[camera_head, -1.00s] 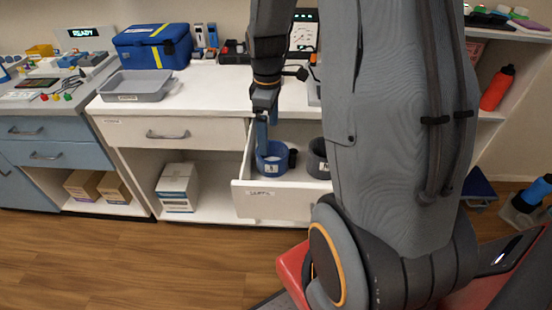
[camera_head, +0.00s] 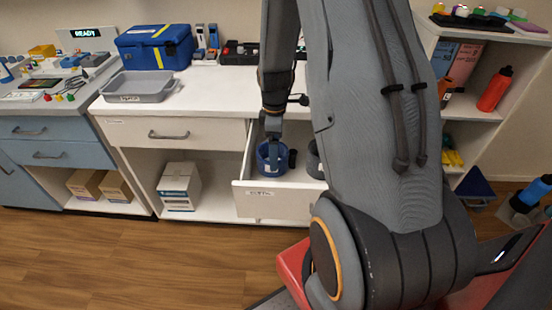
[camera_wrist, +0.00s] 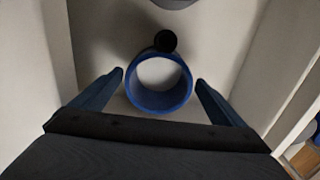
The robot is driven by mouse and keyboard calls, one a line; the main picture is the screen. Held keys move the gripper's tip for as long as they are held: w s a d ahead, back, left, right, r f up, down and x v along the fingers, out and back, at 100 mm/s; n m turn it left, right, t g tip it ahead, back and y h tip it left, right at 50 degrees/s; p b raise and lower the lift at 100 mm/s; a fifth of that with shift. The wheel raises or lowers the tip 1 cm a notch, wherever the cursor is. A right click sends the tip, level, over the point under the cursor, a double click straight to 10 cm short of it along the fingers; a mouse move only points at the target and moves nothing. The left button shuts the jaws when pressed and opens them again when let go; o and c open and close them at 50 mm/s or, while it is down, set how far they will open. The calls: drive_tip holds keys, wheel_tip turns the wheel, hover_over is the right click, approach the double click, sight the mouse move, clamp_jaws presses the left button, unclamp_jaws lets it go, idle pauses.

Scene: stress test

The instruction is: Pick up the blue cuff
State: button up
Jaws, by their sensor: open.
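The blue cuff (camera_head: 264,168) is a short ring standing in the open drawer (camera_head: 275,204). In the wrist view the cuff (camera_wrist: 158,105) shows from above, with its round opening facing the camera and a small black part at its far side. My gripper (camera_wrist: 160,80) is open, with one blue finger on the left of the cuff and one on the right. Small gaps seem to show between the fingertips and the ring. In the head view my gripper (camera_head: 272,146) reaches down to the cuff and hides part of it.
A dark grey ring (camera_head: 314,160) stands right of the cuff in the drawer, partly behind my arm. The drawer walls are close on both sides. A grey tray (camera_head: 138,88) and a blue case (camera_head: 155,48) stand on the counter above.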

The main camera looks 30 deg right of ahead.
drive_tip(key=shift+f+p, duration=0.4)
drive_tip(key=shift+f, duration=1.55)
drive_tip(key=c, duration=0.9)
drive_tip(key=shift+o, duration=0.2)
drive_tip(key=shift+r, duration=0.1)
